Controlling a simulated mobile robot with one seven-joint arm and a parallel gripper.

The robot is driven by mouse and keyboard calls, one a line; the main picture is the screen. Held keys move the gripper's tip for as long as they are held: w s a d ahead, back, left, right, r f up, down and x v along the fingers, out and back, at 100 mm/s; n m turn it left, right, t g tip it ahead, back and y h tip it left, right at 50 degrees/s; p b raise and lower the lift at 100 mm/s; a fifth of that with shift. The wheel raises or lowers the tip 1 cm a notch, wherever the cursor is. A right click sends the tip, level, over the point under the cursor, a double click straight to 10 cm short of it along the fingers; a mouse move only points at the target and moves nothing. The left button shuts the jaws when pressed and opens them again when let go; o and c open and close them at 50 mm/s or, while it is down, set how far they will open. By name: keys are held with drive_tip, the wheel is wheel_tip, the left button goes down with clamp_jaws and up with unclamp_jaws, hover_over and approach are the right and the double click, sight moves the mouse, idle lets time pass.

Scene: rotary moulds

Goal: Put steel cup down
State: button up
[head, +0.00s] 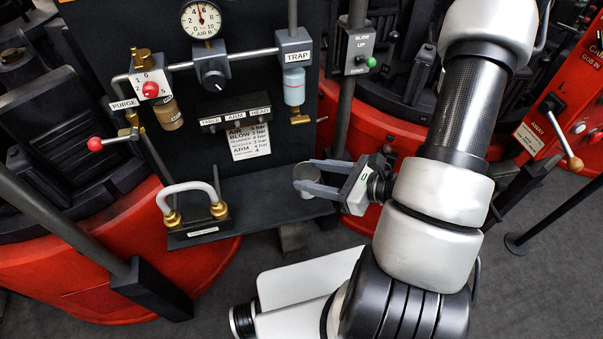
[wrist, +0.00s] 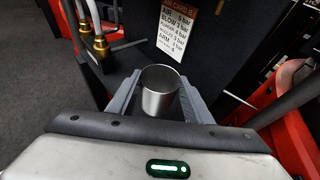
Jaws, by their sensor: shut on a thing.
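The steel cup (head: 307,178) is a small open-topped metal cylinder, and it stands upright between the fingers of my gripper (head: 308,177). In the wrist view the steel cup (wrist: 158,93) shows its open rim and empty-looking inside, with a grey finger of my gripper (wrist: 158,100) on each side. The gripper is shut on it. The cup is over the right part of a dark shelf (head: 262,209) below the panel. I cannot tell whether its base touches the shelf; the lower part is partly hidden by the near finger.
A white looped hose with brass fittings (head: 190,195) stands on the shelf's left end. Behind is a black panel with a gauge (head: 201,19), a knob (head: 213,74) and a TRAP unit (head: 294,80). A grey post (head: 349,95) rises close behind the gripper. The shelf's middle is clear.

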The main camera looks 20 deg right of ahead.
drive_tip(key=w+b, duration=0.4)
drive_tip(key=w, duration=0.5)
drive_tip(key=f+b, duration=0.2)
drive_tip(key=f, duration=0.4)
drive_tip(key=shift+w+f, duration=0.2)
drive_tip(key=shift+w+f+b, duration=0.2)
drive_tip(key=shift+f+b, duration=0.05)
drive_tip(key=shift+b, duration=0.05)
drive_tip(key=shift+f, duration=0.2)
drive_tip(key=o, duration=0.9)
drive_tip(key=shift+r, duration=0.1)
